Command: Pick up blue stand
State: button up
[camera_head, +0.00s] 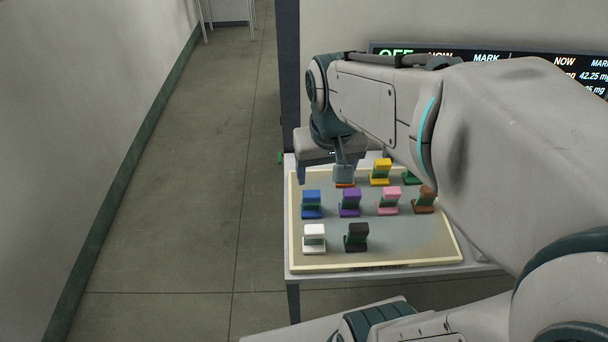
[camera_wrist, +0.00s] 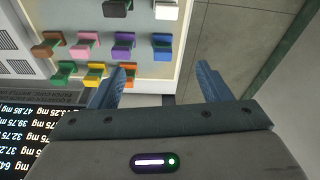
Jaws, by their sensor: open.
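The blue stand (camera_head: 312,204) is at the left of the middle row on the tray, upright, with clear gaps around it. It also shows in the wrist view (camera_wrist: 162,42), near the tray's edge and beyond my fingertips. My gripper (camera_head: 322,174) is open and empty, above the back left part of the tray. In the wrist view, both fingers (camera_wrist: 163,74) are spread apart, with the blue stand lying ahead of the gap between them. Nothing is between the fingers.
The purple stand (camera_head: 349,203) is right of the blue one, then pink (camera_head: 388,201) and brown (camera_head: 424,200). White (camera_head: 314,238) and black (camera_head: 356,237) are in front. Yellow (camera_head: 380,172), green and orange stands are behind. The rimmed tray (camera_head: 400,264) rests on a table. A display (camera_head: 490,56) stands behind.

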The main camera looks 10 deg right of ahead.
jog(key=m+g+b, duration=0.2)
jog(key=b, duration=0.2)
send_over(312, 193)
notch_tip(312, 193, down, 7)
notch_tip(312, 193, down, 14)
jog(key=shift+f+p, duration=0.1)
jog(key=shift+p, duration=0.35)
jog(key=shift+c, duration=0.3)
jog(key=c, duration=1)
